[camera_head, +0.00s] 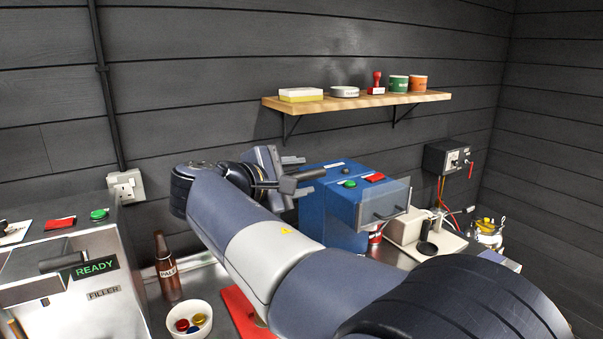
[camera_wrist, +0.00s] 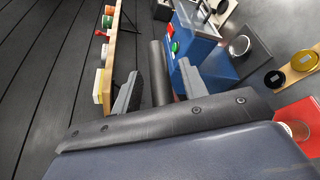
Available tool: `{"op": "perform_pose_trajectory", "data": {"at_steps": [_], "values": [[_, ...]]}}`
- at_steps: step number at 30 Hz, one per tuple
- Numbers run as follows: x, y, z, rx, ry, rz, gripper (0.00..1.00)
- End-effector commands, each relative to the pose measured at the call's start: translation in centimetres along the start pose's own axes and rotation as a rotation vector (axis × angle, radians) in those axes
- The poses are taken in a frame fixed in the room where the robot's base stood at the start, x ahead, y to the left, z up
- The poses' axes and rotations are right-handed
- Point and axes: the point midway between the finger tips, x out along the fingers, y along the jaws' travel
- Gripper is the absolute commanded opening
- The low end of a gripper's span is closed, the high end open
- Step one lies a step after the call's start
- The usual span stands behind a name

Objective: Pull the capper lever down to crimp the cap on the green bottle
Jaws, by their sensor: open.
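My gripper (camera_head: 308,167) is open, high over the bench in front of the blue machine; its two grey fingers also show in the wrist view (camera_wrist: 159,69). A dark cylindrical bar (camera_wrist: 158,62), which looks like the capper lever's grip, lies between the fingers in the wrist view. I cannot tell whether they touch it. A red plate (camera_head: 236,307), possibly the capper's base, shows below my arm, and a red plate is at the right of the wrist view (camera_wrist: 288,116). My arm hides much of this area. I cannot make out the green bottle or its cap.
The blue machine (camera_head: 324,215) stands behind my arm. A wooden shelf (camera_head: 420,97) with small items hangs above. The filler (camera_head: 60,265), reading READY, is at left. A brown bottle (camera_head: 167,270) and a white bowl of caps (camera_head: 190,330) stand between filler and arm.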

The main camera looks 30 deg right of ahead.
Motion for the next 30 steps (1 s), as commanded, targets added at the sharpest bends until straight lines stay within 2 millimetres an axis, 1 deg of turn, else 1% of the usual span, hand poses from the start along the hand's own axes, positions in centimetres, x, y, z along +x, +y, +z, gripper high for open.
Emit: {"op": "perform_pose_trajectory", "data": {"at_steps": [1,5,14,27,29,30], "values": [[0.46,0.03,0.08,0.000,-0.002,-0.001,0.41],[1.11,-0.02,0.06,0.001,-0.001,-0.001,0.41],[1.24,-0.03,0.00,0.001,0.001,0.000,0.41],[1.22,-0.03,0.01,0.001,0.001,0.000,0.05],[1.21,-0.03,0.00,0.001,0.001,0.000,0.00],[1.21,-0.03,0.00,0.001,0.001,0.000,0.00]]}}
